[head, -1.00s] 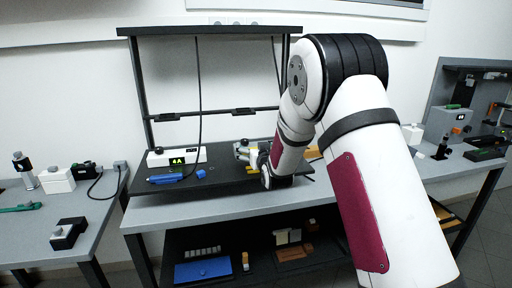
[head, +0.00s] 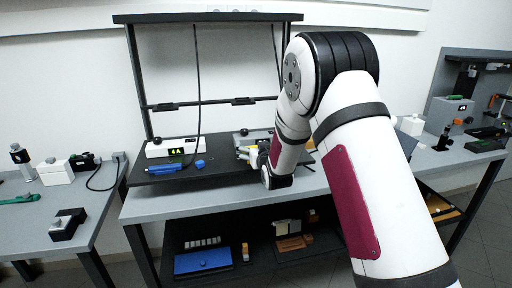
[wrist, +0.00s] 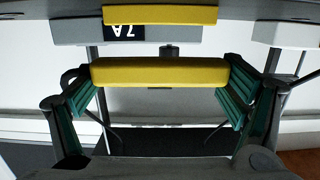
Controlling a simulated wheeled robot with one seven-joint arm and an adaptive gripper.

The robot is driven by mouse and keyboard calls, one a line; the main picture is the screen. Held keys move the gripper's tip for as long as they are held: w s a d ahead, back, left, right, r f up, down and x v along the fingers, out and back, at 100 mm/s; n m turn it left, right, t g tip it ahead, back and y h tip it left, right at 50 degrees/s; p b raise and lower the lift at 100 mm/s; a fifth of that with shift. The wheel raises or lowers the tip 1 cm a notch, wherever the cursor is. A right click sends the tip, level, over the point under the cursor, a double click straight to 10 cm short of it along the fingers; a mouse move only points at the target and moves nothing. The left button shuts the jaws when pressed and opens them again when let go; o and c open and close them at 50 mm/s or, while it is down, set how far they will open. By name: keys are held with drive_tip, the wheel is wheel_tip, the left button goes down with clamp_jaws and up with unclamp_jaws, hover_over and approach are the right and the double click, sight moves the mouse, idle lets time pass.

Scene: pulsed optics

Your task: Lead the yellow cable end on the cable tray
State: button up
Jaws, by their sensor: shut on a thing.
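In the wrist view, a yellow bar (wrist: 160,72), which I take to be the yellow cable end, spans between the green-padded fingers of my gripper (wrist: 160,80). The fingers touch it at both ends. A second yellow bar (wrist: 160,14) shows beyond it at the top; I cannot tell what it belongs to. In the head view my gripper (head: 250,153) is over the right part of the black bench board (head: 215,176), mostly hidden by my arm. I cannot make out which thing is the cable tray.
A white unit marked 4A (head: 170,147), a blue cylinder (head: 164,169) and a blue cap (head: 200,164) stand on the board left of my gripper. A black cable (head: 198,80) hangs down nearby. A black upright frame (head: 137,75) rises behind. A label 7A (wrist: 125,32) shows in the wrist view.

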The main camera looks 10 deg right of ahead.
drive_tip(key=shift+f+b, duration=0.7)
drive_tip(key=shift+f, duration=0.7)
drive_tip(key=shift+f, duration=0.3)
drive_tip(key=o, duration=1.6)
drive_tip(key=shift+c, duration=0.2)
drive_tip(key=shift+s, duration=0.1)
drive_tip(key=s+r, duration=0.1)
drive_tip(key=s, duration=1)
drive_tip(key=shift+s+r, duration=0.35)
drive_tip(key=shift+r, duration=0.05)
